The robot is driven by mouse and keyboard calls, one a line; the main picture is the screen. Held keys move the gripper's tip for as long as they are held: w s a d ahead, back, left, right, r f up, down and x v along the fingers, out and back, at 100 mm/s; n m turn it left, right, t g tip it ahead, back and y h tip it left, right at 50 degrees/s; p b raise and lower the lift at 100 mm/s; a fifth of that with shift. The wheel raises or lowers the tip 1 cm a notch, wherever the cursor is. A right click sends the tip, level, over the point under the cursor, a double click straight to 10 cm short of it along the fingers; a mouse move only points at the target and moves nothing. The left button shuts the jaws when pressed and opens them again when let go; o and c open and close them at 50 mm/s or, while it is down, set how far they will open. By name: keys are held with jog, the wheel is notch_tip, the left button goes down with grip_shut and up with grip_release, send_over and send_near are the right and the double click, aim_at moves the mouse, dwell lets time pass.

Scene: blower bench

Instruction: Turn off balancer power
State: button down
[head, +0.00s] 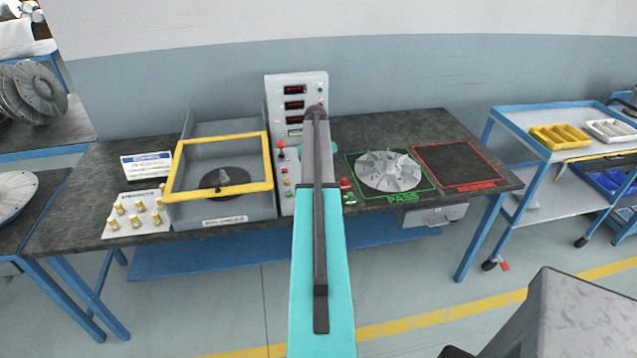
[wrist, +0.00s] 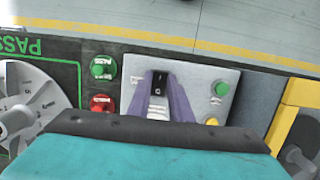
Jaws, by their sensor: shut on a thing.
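The balancer (head: 222,209) stands on the bench with its yellow-framed guard (head: 218,137) over a dark round spindle plate. Its upright display panel (head: 296,83) shows several lit red readouts. In the wrist view, a black power switch (wrist: 159,81) with a white mark sits on the grey control panel (wrist: 209,76). My gripper (wrist: 160,88) has its purple fingers on either side of this switch and is shut on it. My arm hides the gripper and switch in the head view.
Green (wrist: 221,89) and yellow buttons are beside my fingers; green (wrist: 104,67) and red (wrist: 102,104) buttons lie on the other side. A finned impeller (head: 387,171) lies in the green PASS square. The red-outlined REWORK area (head: 456,164) is empty. Brass weights (head: 137,214) stand at left.

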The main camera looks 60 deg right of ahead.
jog(key=shift+w+d, duration=0.1)
dwell(0.4)
jog(key=c, duration=1.6)
grip_release()
jog(key=shift+r, duration=0.15)
jog(key=shift+s+a+p+v, duration=0.1)
jog(key=shift+p+v, duration=0.45)
jog(key=shift+v, duration=0.2)
jog(key=shift+s+a+p+v, duration=0.1)
jog(key=shift+a+p+v, duration=0.05)
jog(key=shift+p+v, duration=0.45)
jog(key=shift+s+a+r, duration=0.2)
jog(key=shift+r, duration=0.2)
jog(key=shift+s+a+r+p, duration=0.2)
jog(key=shift+s+a+p, duration=0.1)
jog(key=shift+s+a, duration=1.5)
jog(key=shift+s+a+r+p, duration=0.25)
jog(key=shift+s+a, duration=0.85)
jog(key=shift+a, duration=1.35)
jog(key=shift+s+a+r+p, duration=0.2)
jog(key=shift+s+a+p, duration=0.1)
jog(key=shift+s+a, duration=1.5)
jog(key=shift+w+a, duration=0.3)
jog(key=shift+w, duration=0.05)
